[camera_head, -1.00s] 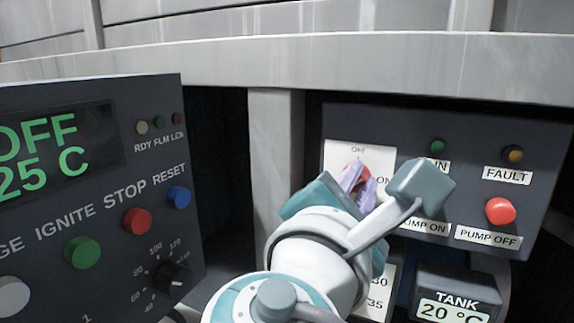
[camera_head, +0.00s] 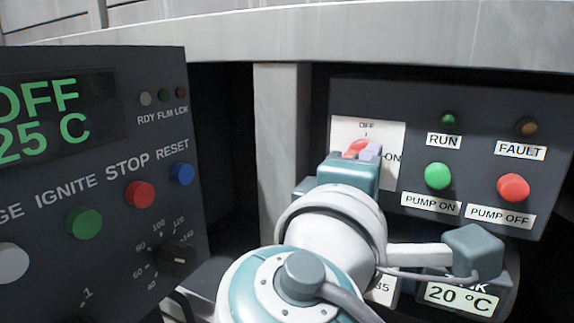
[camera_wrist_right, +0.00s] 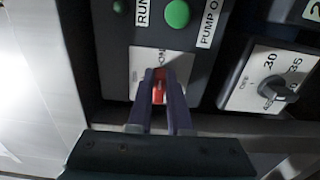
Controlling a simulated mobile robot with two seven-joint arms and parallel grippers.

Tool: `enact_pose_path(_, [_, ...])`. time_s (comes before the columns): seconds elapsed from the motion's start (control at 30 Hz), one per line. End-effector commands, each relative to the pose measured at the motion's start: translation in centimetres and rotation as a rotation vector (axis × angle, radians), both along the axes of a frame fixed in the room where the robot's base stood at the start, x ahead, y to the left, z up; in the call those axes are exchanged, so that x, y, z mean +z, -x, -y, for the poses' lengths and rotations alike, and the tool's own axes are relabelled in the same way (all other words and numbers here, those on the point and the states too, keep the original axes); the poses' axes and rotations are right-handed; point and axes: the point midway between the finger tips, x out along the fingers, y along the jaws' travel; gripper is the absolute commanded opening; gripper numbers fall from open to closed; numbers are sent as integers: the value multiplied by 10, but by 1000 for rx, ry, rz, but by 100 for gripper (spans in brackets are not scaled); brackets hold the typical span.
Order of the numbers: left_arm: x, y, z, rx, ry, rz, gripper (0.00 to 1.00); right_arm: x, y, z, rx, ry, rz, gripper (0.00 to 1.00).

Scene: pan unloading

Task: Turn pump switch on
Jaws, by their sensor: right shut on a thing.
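The red pump switch knob (camera_head: 354,148) sits on a white plate (camera_head: 390,134) marked OFF at the top and ON at the right, on the dark pump panel. My right gripper (camera_head: 364,151) reaches it from below, its teal body hiding the lower plate. In the right wrist view the purple fingers (camera_wrist_right: 160,76) are shut on the red knob (camera_wrist_right: 158,91), one on each side. The knob's exact pointing is hard to tell behind the fingers. My left gripper is not in view.
The pump panel also has a green PUMP ON button (camera_head: 438,176), a red PUMP OFF button (camera_head: 513,188), and RUN (camera_head: 449,118) and FAULT (camera_head: 526,127) lamps. A tank display (camera_head: 461,298) reads 20 °C. A control panel (camera_head: 120,225) stands at left.

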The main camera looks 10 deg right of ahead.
Motion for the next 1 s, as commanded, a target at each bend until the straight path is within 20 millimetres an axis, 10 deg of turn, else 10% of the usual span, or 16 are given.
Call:
enact_pose_path(0.6, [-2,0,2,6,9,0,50,-1,0,0,-1,-36,20,0])
enact_pose_path(0.63, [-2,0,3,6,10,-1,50,-1,0,0,-1,-36,20,20])
enact_pose_path(1.0, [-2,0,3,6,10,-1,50,-1,0,0,0,-34,22,48])
